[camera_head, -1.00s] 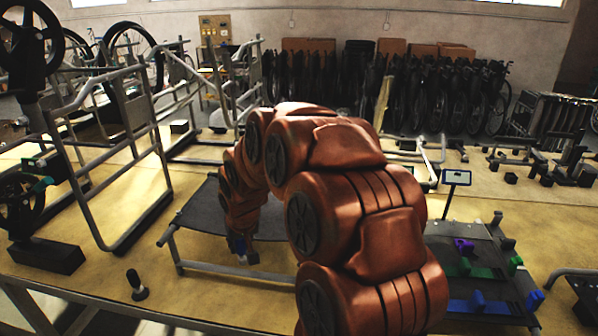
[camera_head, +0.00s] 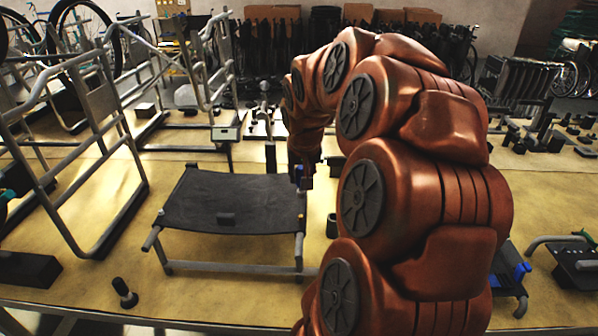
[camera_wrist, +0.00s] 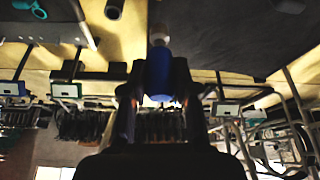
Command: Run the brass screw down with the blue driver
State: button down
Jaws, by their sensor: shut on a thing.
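The blue driver (camera_wrist: 159,75) is between the fingers of my gripper (camera_wrist: 158,92) in the wrist view. A pale and brownish end (camera_wrist: 158,36) sticks out past its blue body. In the head view my gripper (camera_head: 302,172) points down at the right edge of the black seat (camera_head: 235,190), with a small patch of the blue driver (camera_head: 306,183) showing. The seat is slung on a low grey tube frame (camera_head: 225,269). I cannot make out the brass screw, nor whether the driver's tip touches anything.
A tall grey tube frame (camera_head: 121,200) stands left of the seat. A small display (camera_head: 226,133) stands behind the seat. My arm covers much of the right side. Yellow tabletop (camera_head: 105,262) is bare around the peg.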

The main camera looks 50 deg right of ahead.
aim_at(301, 192)
jog(key=shift+f+b, duration=0.1)
jog(key=shift+b, duration=0.4)
jog(key=shift+f, duration=0.15)
jog(key=shift+f+b, duration=2.15)
jog(key=shift+f, duration=0.5)
jog(key=shift+r, duration=0.1)
jog(key=shift+a+b, duration=0.1)
jog(key=shift+b, duration=0.55)
jog(key=shift+f+b, duration=0.9)
jog(key=shift+f, duration=0.3)
